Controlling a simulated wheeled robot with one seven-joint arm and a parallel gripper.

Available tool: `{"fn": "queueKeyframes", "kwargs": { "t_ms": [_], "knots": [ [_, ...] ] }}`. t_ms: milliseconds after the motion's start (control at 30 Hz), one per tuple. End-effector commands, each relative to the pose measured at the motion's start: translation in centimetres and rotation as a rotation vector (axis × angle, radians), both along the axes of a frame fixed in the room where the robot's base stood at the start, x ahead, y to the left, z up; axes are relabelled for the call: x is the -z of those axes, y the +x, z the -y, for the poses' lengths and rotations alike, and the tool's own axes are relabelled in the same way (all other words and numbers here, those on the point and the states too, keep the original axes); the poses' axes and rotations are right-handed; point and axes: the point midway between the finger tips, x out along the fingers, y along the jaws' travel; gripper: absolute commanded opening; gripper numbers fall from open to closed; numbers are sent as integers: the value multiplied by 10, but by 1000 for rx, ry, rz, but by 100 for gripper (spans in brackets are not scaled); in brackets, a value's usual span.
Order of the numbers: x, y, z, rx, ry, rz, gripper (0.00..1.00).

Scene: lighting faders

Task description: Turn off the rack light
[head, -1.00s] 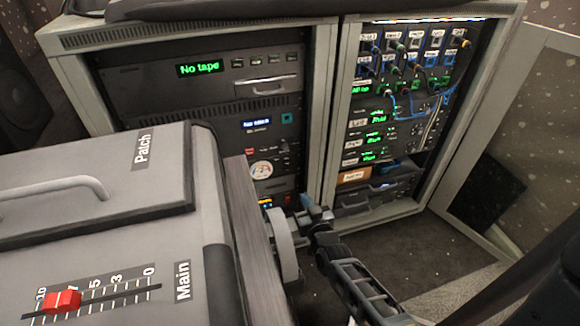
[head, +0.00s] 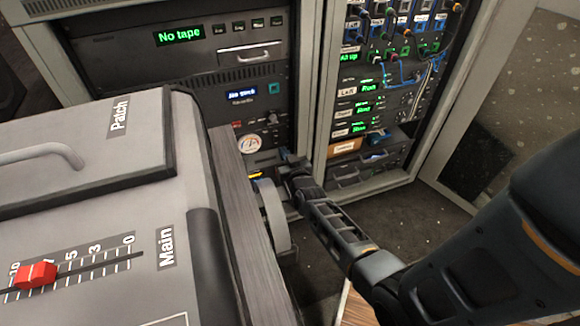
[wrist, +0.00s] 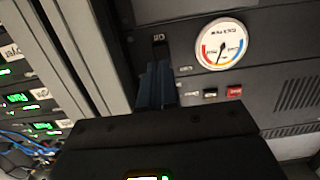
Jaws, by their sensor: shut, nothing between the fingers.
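My gripper (head: 290,163) is shut and empty, in front of the lower part of the left rack bay, right of the round gauge (head: 250,143). In the wrist view its dark blue fingers (wrist: 157,85) point at a small dark switch (wrist: 160,50) on the black panel (wrist: 265,75). A small label beside the switch is too blurred to read surely. The fingertips overlap the switch's near end in the picture; I cannot tell whether they touch it. The gauge also shows in the wrist view (wrist: 221,44). The rack's light itself is out of view.
A rack post (head: 313,90) divides the two bays. The grey console (head: 90,200) with a red fader (head: 36,275) stands close on the left. Carpet (head: 400,215) is open right of my forearm.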

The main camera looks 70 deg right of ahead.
Motion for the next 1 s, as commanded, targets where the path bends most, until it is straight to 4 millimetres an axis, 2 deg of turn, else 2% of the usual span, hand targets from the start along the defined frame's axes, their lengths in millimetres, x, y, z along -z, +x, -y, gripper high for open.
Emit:
{"fn": "queueKeyframes", "kwargs": {
  "t_ms": [100, 300, 767, 1000],
  "knots": [
    [4, 14, 16, 0, -2, 1, 0],
    [6, 27, 33, 1, -1, 1, 0],
    [6, 32, 37, -1, 0, 0, 0],
    [14, 34, 40, 0, -30, 24, 0]
  ]
}}
